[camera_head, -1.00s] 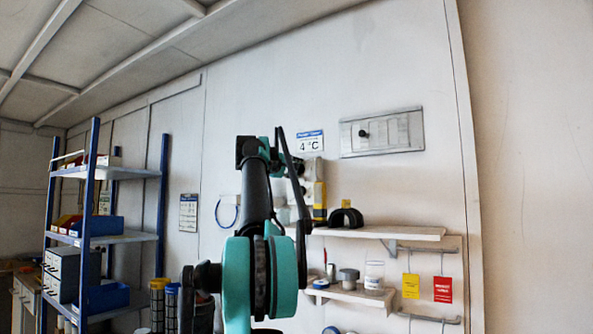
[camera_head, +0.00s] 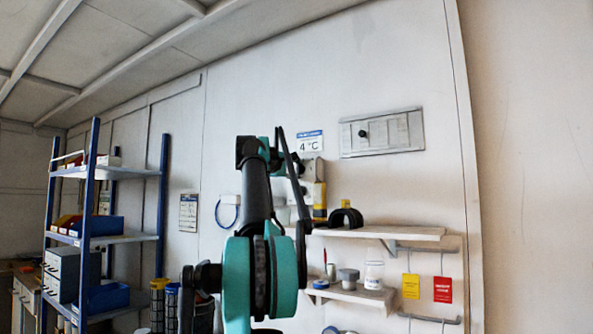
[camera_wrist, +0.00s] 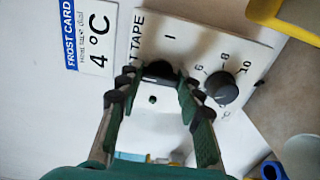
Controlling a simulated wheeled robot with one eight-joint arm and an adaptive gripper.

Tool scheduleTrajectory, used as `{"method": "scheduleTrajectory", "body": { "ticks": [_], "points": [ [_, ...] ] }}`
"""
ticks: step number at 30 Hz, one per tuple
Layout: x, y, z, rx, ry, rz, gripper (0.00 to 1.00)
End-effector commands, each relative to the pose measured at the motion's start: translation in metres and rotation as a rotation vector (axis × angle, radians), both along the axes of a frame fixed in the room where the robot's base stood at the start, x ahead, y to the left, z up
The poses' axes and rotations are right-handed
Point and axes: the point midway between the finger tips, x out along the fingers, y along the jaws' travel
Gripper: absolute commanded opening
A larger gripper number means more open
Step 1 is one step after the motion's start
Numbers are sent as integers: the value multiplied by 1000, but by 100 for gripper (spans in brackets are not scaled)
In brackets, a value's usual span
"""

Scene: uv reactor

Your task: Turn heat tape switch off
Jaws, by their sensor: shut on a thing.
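The white heat tape panel (camera_wrist: 150,35) fills the upper middle of the wrist view. It carries "TAPE" lettering, an "I" mark and a round black dial (camera_wrist: 221,88) numbered 6, 8 and 10. A black switch (camera_wrist: 158,69) sits below the "I" mark, partly hidden between my fingertips. My gripper (camera_wrist: 156,82) is shut on the switch, with one finger at each side. The switch's exact position cannot be told. In the head view, the panel (camera_head: 312,172) shows partly behind my arm, and my fingers are hidden.
The 4 °C frost card (camera_wrist: 90,35) is left of the panel. Yellow part (camera_wrist: 285,18) lies at the wrist view's upper right. Wall shelves (camera_head: 385,233) with jars stand right of my arm; a blue rack (camera_head: 88,215) stands left. The wall above is mostly clear.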

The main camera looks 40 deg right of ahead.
Motion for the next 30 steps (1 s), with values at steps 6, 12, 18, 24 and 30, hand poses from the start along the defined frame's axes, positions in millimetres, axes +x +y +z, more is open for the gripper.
{"method": "scheduleTrajectory", "body": {
  "ticks": [6,12,18,24,30],
  "points": [
    [0,0,-1,1,-1,0,7],
    [0,0,0,1,-1,0,57],
    [0,0,0,0,-1,0,57],
    [-4,10,0,0,-1,1,57],
    [-17,44,0,0,-1,5,57]
  ]
}}
